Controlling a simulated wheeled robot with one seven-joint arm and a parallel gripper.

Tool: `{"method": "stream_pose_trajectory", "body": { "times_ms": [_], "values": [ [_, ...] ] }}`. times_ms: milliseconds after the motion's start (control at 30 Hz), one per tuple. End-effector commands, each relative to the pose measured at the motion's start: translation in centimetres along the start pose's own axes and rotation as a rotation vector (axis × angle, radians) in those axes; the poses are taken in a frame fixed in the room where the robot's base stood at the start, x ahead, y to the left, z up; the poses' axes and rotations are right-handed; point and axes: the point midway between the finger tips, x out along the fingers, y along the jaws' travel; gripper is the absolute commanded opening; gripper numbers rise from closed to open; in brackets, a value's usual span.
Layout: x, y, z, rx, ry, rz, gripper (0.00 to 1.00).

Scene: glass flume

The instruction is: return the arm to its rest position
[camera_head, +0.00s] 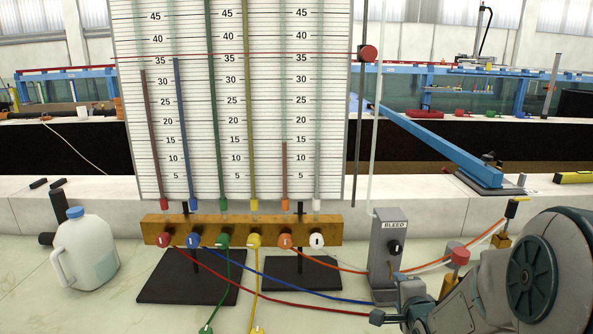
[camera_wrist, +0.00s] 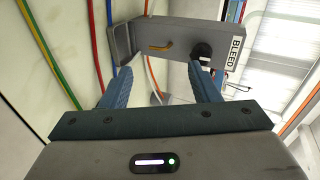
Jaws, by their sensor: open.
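My arm (camera_head: 530,270) reaches in from the lower right in the head view. My gripper (camera_head: 388,297) is low in front of the grey BLEED box (camera_head: 380,262). In the wrist view, my gripper (camera_wrist: 159,66) has its two blue fingers spread apart with nothing between them. The BLEED box also shows in the wrist view (camera_wrist: 150,25), just beyond the fingertips. Its black knob (camera_wrist: 203,50) is close to the right fingertip; I cannot tell whether they touch.
A manometer board (camera_head: 265,100) with coloured tubes stands behind a brass manifold (camera_head: 160,225). Coloured hoses run across the bench near my gripper. A white jug (camera_head: 85,250) stands at left. A red-capped fitting (camera_head: 458,258) is beside my arm. Bench between jug and black base is clear.

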Motion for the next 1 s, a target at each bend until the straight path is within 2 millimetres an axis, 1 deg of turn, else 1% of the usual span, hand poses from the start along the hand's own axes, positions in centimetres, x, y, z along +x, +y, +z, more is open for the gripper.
{"method": "stream_pose_trajectory", "body": {
  "times_ms": [33,167,267,300,367,467,600,700,800,900,1000],
  "values": [
    [-0.9,-0.6,0.7,-0.111,0.006,0.055,0.56],
    [-3.2,-0.6,1.6,-0.378,0.003,0.214,0.56],
    [-5.5,-0.7,2.4,-0.565,-0.027,0.328,0.56],
    [-6.6,-0.7,2.8,-0.639,-0.047,0.37,0.56],
    [-8.3,-0.8,3.3,-0.739,-0.085,0.431,0.56],
    [-11.4,-0.9,4.4,-0.9,-0.173,0.52,0.56],
    [-16.3,-0.9,6.1,-1.102,-0.346,0.611,0.56],
    [-19.5,-0.8,7.3,-1.22,-0.485,0.643,0.56],
    [-22.1,-0.5,8.2,-1.307,-0.608,0.653,0.56],
    [-23.9,-0.3,8.8,-1.361,-0.695,0.651,0.56],
    [-24.7,-0.2,9.0,-1.386,-0.737,0.649,0.56]
  ]
}}
